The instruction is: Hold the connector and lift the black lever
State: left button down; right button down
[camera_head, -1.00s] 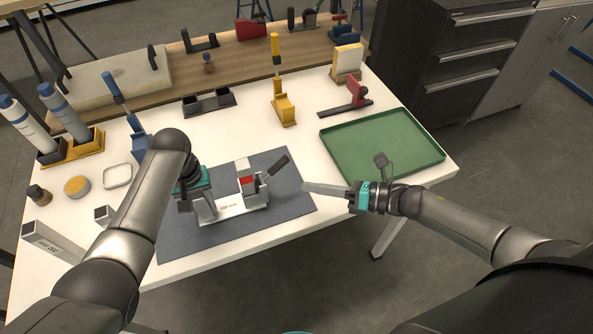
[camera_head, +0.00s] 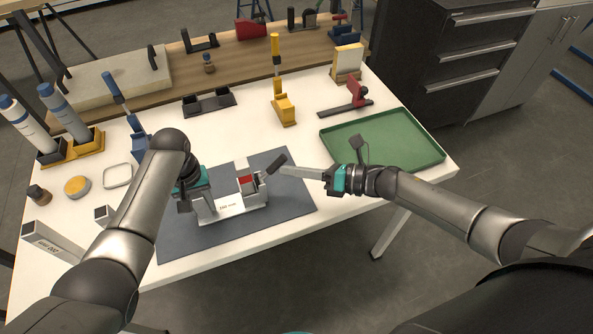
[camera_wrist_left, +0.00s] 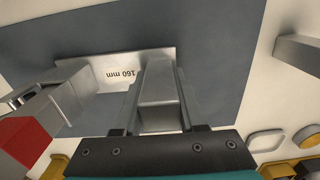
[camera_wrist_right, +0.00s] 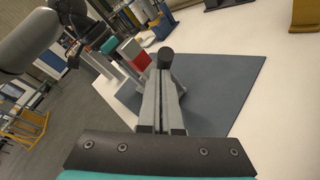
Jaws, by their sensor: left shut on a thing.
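The connector (camera_head: 228,208) lies on the dark grey mat, a pale base marked 160 mm with a metal body and a red block (camera_head: 245,180). Its black lever (camera_head: 277,163) slants up to the right in the head view. My left gripper (camera_head: 207,213) is shut on the grey upright block (camera_wrist_left: 160,108) at the connector's left end. My right gripper (camera_head: 283,171) points left with its long fingers together, tips at or close beside the lever. In the right wrist view the lever's dark round end (camera_wrist_right: 166,60) shows at the fingertips; contact is unclear.
The mat (camera_head: 295,205) has free room right of the connector. A green tray (camera_head: 420,158) lies behind my right gripper. A yellow clamp (camera_head: 284,108), a red clamp (camera_head: 356,92) and a dark holder (camera_head: 208,102) stand further back. Small containers are at the left.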

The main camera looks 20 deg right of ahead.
pick_arm(q)
jog(key=shift+s+d, duration=0.1)
jog(key=shift+d, duration=0.05)
pick_arm(e)
jog(key=shift+w+a+r, duration=0.15)
jog(key=shift+w+r, duration=0.1)
jog(key=shift+r, duration=0.15)
jog(key=s+d, duration=0.9)
jog(key=shift+s+d+r, duration=0.2)
jog(key=shift+d+r, duration=0.05)
jog(key=shift+r, duration=0.05)
pick_arm(q)
jog(key=shift+c, duration=2)
grip_release()
